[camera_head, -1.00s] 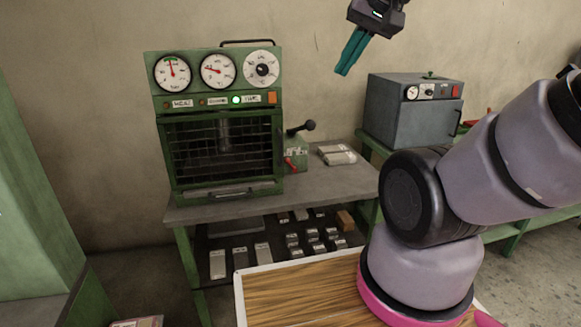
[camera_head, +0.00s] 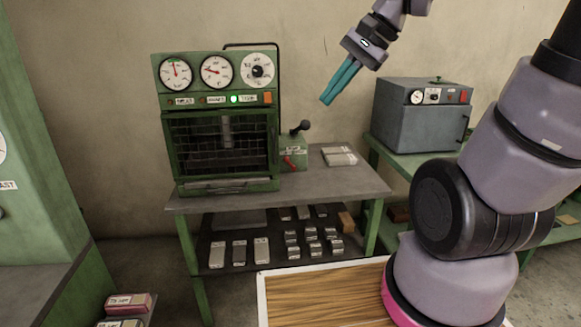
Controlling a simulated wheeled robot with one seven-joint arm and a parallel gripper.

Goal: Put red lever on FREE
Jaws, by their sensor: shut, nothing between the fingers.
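The red lever (camera_head: 289,162) is on the green box (camera_head: 294,151) at the right side of the green press (camera_head: 220,140). It slants down to the right. A label sits above it, too small to read. A black-knobbed handle (camera_head: 301,127) stands up from the same box. My gripper (camera_head: 327,100) is in the air above and right of the box, its teal fingers pointing down to the left. The fingers are together, with nothing between them, and apart from the lever.
The press stands on a grey table (camera_head: 350,184) with small metal blocks on the shelf below. A stack of pale plates (camera_head: 339,156) lies right of the box. A grey oven (camera_head: 421,112) stands further right. A green cabinet (camera_head: 40,150) is at left.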

